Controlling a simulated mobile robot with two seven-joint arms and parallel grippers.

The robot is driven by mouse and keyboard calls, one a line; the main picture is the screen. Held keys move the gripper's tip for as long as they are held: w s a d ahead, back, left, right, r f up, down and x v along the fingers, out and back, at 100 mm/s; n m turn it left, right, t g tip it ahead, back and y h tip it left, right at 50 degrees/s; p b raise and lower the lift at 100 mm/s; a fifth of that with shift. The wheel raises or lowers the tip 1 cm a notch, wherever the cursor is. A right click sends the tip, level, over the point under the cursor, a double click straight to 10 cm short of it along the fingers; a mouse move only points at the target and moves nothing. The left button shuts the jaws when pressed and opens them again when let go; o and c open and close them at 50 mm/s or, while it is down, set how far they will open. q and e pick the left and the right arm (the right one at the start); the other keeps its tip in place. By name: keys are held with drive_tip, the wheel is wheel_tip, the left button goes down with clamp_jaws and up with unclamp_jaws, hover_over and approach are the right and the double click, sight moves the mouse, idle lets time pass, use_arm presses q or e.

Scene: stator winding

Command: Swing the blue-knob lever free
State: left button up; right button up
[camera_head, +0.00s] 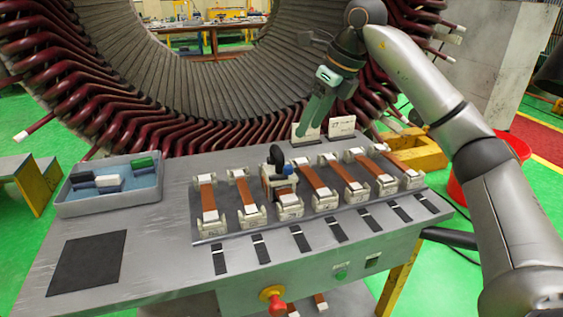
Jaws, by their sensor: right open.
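A small lever with a blue knob (288,169) sits on a clamp fixture near the middle of the row on the workbench. A black round handle (276,156) stands right beside it. The copper-coloured strip under this clamp is partly hidden by them. My right gripper (316,122) is open and points down, above and to the right of the blue knob, apart from it. It appears empty. My left gripper is not in view.
The fixture row (210,226) holds several copper strips. Two white sign cards (341,126) stand at the bench's back, near my right gripper. A grey bin (105,203) with blocks stands at left. The large stator (150,65) rises behind. A red button (276,304) sits on the front.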

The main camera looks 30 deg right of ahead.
sight(288, 166)
drive_tip(key=b+x, duration=0.1)
drive_tip(key=x, duration=1.1)
drive_tip(key=shift+a+f, duration=0.1)
clamp_jaws()
